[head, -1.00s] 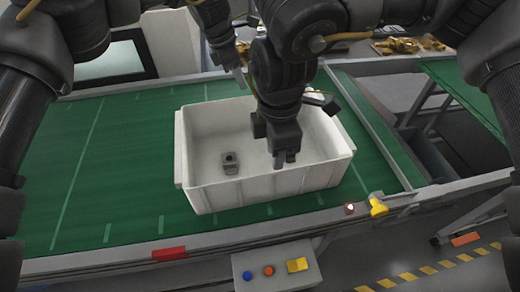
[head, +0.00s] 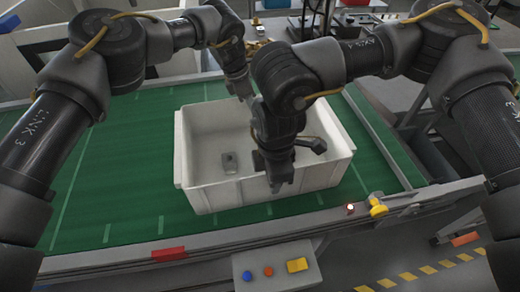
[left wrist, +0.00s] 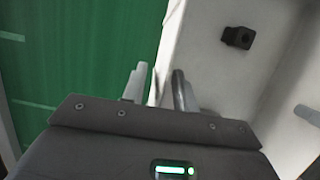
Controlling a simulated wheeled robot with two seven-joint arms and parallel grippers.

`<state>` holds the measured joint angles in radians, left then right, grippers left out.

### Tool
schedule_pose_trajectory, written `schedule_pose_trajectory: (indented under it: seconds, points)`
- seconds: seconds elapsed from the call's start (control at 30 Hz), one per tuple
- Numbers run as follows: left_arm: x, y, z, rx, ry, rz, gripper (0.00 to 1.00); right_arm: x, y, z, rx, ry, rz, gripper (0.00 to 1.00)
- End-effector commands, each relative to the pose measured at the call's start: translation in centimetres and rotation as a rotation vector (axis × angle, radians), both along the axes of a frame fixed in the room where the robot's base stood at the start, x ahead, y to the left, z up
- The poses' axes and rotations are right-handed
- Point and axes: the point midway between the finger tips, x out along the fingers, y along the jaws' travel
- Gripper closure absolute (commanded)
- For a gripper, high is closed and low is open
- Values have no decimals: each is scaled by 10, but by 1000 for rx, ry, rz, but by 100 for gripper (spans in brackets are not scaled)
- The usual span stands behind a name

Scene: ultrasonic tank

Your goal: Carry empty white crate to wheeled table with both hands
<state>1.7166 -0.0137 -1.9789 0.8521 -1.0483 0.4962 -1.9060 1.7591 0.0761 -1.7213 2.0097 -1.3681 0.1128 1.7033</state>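The white crate (head: 230,197) stands on the green conveyor belt. It is not empty: a small grey part (head: 230,162) lies on its floor, also seen in the left wrist view (left wrist: 238,37). My left gripper (head: 247,95) is at the crate's back wall. In the left wrist view its fingers (left wrist: 158,90) are apart, one on each side of the crate wall (left wrist: 168,60); I cannot tell whether they touch it. My right gripper (head: 280,182) points down over the crate near the front wall, and its finger gap is hidden. I cannot make out a wheeled table.
The green belt (head: 100,180) is clear left of the crate. A metal rail with a red block (head: 168,254) and a yellow piece (head: 377,207) runs along the front. A button box (head: 275,268) juts out below. Several brass-coloured parts lie beyond the back edge.

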Motion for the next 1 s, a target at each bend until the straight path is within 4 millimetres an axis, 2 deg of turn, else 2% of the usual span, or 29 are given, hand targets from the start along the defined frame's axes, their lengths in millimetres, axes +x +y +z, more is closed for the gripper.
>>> schedule_pose_trajectory:
  seconds: [0.07, 0.3, 1.0]
  points:
    - [0, 0, 0, 0, 0, 0, 71, 0, 0, 0, 0, 0, 0, 71]
    - [0, 0, 0, 0, 0, 0, 100, 0, 0, 0, 0, 0, 0, 100]
    - [0, 0, 1, 0, 1, 0, 100, 0, 0, 1, 0, -1, -1, 100]
